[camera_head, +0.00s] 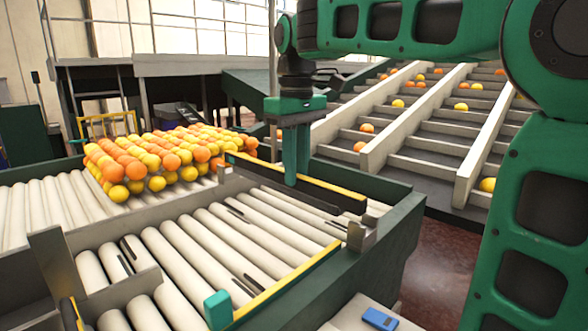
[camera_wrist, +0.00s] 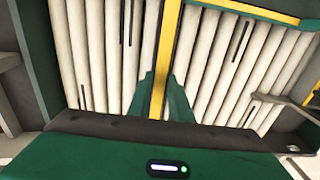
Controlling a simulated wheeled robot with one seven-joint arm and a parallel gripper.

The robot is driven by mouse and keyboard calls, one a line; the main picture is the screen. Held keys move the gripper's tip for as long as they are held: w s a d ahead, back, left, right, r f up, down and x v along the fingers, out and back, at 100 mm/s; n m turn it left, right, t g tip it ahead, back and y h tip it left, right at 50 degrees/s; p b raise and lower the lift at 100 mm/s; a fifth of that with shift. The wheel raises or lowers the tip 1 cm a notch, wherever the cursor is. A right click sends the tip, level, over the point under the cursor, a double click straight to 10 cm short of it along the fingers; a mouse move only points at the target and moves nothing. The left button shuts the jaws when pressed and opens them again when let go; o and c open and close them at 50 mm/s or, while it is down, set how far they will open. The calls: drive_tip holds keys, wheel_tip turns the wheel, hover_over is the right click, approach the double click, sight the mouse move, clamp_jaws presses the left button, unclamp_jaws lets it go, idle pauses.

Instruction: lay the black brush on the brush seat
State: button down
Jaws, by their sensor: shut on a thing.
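The black brush (camera_head: 332,197) is a long dark bar with a yellow top edge, slanting across the far side of the roller bed in the head view. My gripper (camera_head: 291,176) reaches down over the middle of it, its green fingers pointing down. In the wrist view the brush's yellow edge (camera_wrist: 163,62) runs between my fingers (camera_wrist: 160,98), which are shut on it. A grey bracket (camera_head: 361,237) stands near the brush's right end and a smaller one (camera_head: 226,173) near its left end. I cannot tell for certain whether these are the brush seat or whether the brush touches them.
White rollers (camera_head: 200,245) lie below, with dark slots between some. A yellow strip (camera_head: 290,284) and a teal block (camera_head: 218,309) are at the near edge. Oranges and yellow fruit (camera_head: 160,160) are heaped behind to the left. Stepped chutes (camera_head: 430,125) stand back right.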

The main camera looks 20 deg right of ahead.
drive_tip(key=shift+f, duration=1.15)
idle(0.6)
drive_tip(key=c, duration=1.5)
unclamp_jaws()
drive_tip(key=shift+c, duration=0.2)
